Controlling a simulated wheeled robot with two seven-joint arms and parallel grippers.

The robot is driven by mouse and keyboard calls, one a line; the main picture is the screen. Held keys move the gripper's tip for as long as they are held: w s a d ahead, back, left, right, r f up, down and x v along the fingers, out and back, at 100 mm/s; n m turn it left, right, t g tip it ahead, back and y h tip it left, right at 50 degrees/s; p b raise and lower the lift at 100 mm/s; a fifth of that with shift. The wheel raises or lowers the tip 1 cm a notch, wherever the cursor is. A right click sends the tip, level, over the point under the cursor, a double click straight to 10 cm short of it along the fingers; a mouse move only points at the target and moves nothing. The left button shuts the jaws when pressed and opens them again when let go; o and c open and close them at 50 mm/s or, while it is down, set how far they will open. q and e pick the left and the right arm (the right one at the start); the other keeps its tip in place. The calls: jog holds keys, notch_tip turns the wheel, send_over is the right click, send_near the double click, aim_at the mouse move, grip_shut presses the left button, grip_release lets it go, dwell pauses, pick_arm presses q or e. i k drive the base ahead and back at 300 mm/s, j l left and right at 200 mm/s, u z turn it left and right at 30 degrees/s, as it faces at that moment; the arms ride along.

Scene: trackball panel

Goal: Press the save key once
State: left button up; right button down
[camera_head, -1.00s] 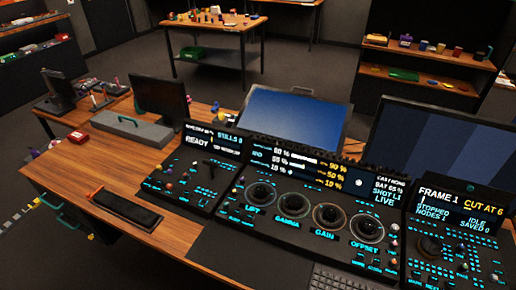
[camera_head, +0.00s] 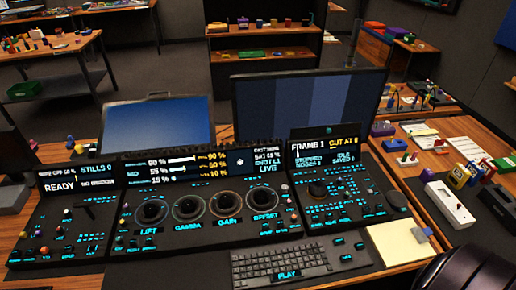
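The trackball panel (camera_head: 206,224) stands on the wooden desk with three sections and small lit keys. Its right section (camera_head: 348,198) has a screen (camera_head: 325,151) reading FRAME 1, CUT AT 6, STOPPED and IDLE, with a "saved" line whose number is too small to read surely. Below that screen are a dark round knob (camera_head: 318,188) and rows of cyan-labelled keys (camera_head: 347,214). The key labels are too small to tell which one is save. Neither gripper shows. A dark ribbed form at the bottom right corner hides part of the desk.
A keyboard (camera_head: 282,260) lies in front of the panel, with a pale notepad (camera_head: 398,243) to its right. Two monitors (camera_head: 158,121) (camera_head: 307,103) stand behind. A side desk holds a white device (camera_head: 450,204) and several small items. Shelves stand at the back.

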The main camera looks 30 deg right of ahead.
aim_at(347, 258)
jog(key=z, duration=1.4)
